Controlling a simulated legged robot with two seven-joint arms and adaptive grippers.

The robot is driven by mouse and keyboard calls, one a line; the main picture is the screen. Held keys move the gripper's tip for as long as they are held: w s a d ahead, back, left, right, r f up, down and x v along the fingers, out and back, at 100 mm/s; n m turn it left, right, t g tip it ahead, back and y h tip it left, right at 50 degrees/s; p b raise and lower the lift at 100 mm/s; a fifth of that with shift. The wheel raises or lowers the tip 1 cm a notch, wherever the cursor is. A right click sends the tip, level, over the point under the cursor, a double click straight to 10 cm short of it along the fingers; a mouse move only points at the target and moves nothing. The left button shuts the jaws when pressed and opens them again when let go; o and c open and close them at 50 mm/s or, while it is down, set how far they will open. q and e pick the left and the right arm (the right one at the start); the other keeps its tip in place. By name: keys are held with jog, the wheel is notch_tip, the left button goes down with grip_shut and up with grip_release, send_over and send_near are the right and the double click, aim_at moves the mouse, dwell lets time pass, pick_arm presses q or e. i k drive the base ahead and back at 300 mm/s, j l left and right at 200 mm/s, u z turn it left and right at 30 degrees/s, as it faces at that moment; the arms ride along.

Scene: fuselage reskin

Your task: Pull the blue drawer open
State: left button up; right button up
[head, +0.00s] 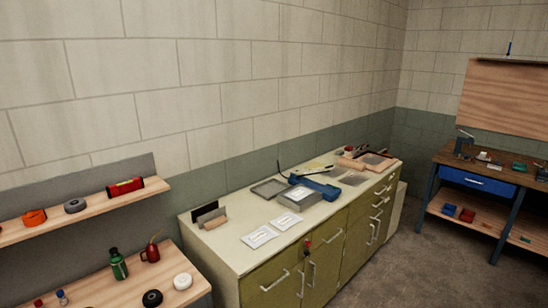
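The blue drawer (478,182) is at the right of the head view, under the brown top of a workbench (492,165) with dark blue legs. It looks shut, with its front in line with the bench. A light bar handle (476,181) runs across its front. Neither of my grippers is in view, and nothing touches the drawer.
A long olive cabinet (335,235) with a cream top stands along the wall, left of the workbench. A lower shelf (470,217) under the drawer holds small red and blue bins. Grey floor (420,250) is clear before the bench. Wooden shelves (85,212) are at the left.

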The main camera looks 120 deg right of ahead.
aim_at(486, 184)
jog(key=z, duration=5.35)
jog(key=i+z, duration=0.1)
jog(key=i, duration=5.25)
jog(key=j, duration=0.1)
